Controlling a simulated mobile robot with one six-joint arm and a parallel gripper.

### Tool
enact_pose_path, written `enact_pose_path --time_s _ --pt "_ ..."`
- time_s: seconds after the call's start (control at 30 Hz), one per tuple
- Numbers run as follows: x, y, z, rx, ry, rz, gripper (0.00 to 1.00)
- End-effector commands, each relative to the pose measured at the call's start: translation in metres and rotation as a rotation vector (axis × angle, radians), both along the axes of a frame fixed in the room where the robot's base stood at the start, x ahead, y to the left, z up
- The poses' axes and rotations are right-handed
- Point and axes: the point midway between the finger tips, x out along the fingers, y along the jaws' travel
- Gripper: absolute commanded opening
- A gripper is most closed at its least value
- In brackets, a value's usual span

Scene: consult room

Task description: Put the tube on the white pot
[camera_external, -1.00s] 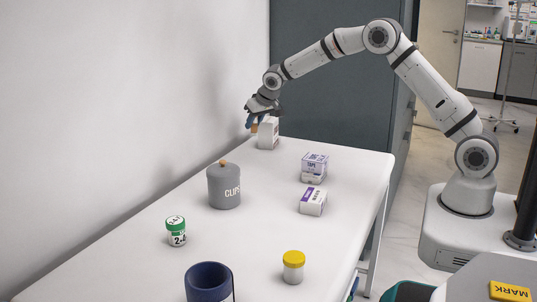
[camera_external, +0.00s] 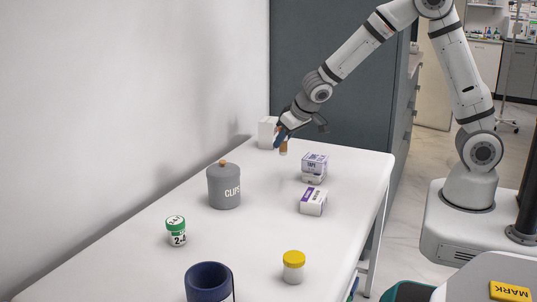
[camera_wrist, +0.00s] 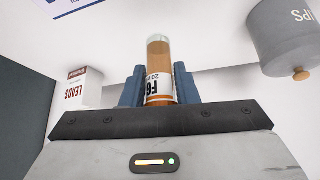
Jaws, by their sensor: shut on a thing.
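My gripper (camera_external: 282,138) is shut on an orange-brown tube (camera_external: 284,148) over the far end of the table. In the wrist view the tube (camera_wrist: 159,62) stands upright between the two blue fingers of my gripper (camera_wrist: 160,88), with a white label at its lower part.
A grey lidded CLIPS canister (camera_external: 224,188) stands mid-table on the left. Stacked TAPE boxes (camera_external: 314,168) and another small box (camera_external: 312,202) lie right. A dark blue cup (camera_external: 209,282) is at the front. The centre is clear.

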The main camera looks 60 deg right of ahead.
Motion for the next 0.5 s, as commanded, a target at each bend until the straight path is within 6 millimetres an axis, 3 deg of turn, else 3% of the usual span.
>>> enact_pose_path --time_s 0.03,0.1,0.37,0.5 --pt "-0.010 0.028 0.012 0.003 0.007 0.068 0.06" --pt "-0.019 0.064 0.017 0.007 0.015 0.163 0.06" --pt "-0.058 0.201 0.038 0.010 0.028 0.531 0.06" --pt "-0.091 0.269 0.050 0.008 0.027 0.727 0.06"
